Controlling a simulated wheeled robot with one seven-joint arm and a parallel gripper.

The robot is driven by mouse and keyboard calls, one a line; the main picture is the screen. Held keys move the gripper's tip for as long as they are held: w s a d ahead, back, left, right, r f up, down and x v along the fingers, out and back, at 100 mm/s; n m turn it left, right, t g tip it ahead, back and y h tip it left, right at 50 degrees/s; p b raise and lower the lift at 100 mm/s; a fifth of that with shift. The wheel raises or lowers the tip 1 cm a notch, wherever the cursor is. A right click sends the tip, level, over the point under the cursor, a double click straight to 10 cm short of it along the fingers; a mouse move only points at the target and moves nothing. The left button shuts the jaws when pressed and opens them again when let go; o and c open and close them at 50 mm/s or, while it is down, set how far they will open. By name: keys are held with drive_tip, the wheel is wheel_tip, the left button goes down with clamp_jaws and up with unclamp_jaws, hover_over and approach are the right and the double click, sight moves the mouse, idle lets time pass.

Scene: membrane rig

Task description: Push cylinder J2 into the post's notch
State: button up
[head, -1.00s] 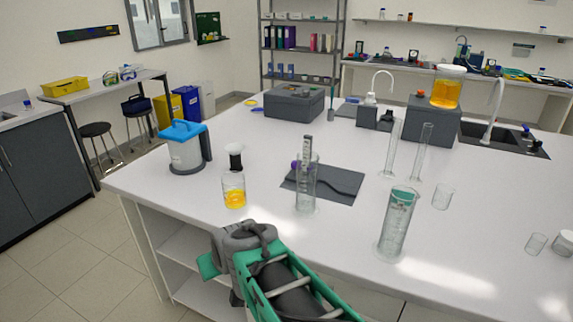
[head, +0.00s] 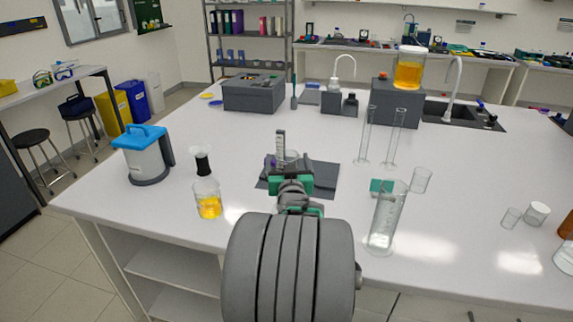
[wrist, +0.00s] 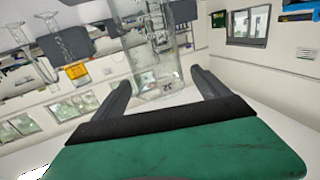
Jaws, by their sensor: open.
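A clear glass cylinder, which I take to be J2, stands on the bench just beyond my gripper (head: 292,178). In the head view only its upper part (head: 289,157) shows; my gripper hides the rest. A grey upright strip with marks (head: 281,143), perhaps the post, rises at the cylinder. A purple knob (head: 272,162) shows beside it. The notch cannot be made out, nor whether the fingers touch the glass.
A dark mat (head: 325,181) lies under this spot. A tall glass cylinder (head: 386,225) stands close at right, a beaker of yellow liquid (head: 208,200) at left. Two slim cylinders (head: 395,138) stand behind right. The bench between mat and grey box (head: 254,93) is clear.

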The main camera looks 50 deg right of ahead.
sight(288, 154)
drive_tip(key=x, duration=0.4)
drive_tip(key=shift+w+d+p, duration=0.2)
drive_tip(key=shift+w+p, duration=0.05)
drive_tip(key=shift+p, duration=0.1)
drive_tip(key=shift+c, duration=0.4)
drive_tip(key=c, duration=1.7)
drive_tip(key=shift+w+d+f+b, duration=0.15)
drive_tip(key=shift+d+b, duration=0.3)
drive_tip(key=shift+b, duration=0.15)
drive_tip(key=shift+c, duration=0.2)
drive_tip(key=shift+w+d+b, duration=0.35)
drive_tip(key=shift+d+b, duration=0.2)
drive_tip(key=shift+d, duration=0.2)
drive_tip(key=shift+w+d+b, duration=0.3)
drive_tip(key=shift+d+b, duration=0.25)
drive_tip(key=shift+d, duration=0.2)
drive_tip(key=shift+w+d+b, duration=0.35)
drive_tip(key=shift+d+b, duration=0.2)
drive_tip(key=shift+d, duration=0.3)
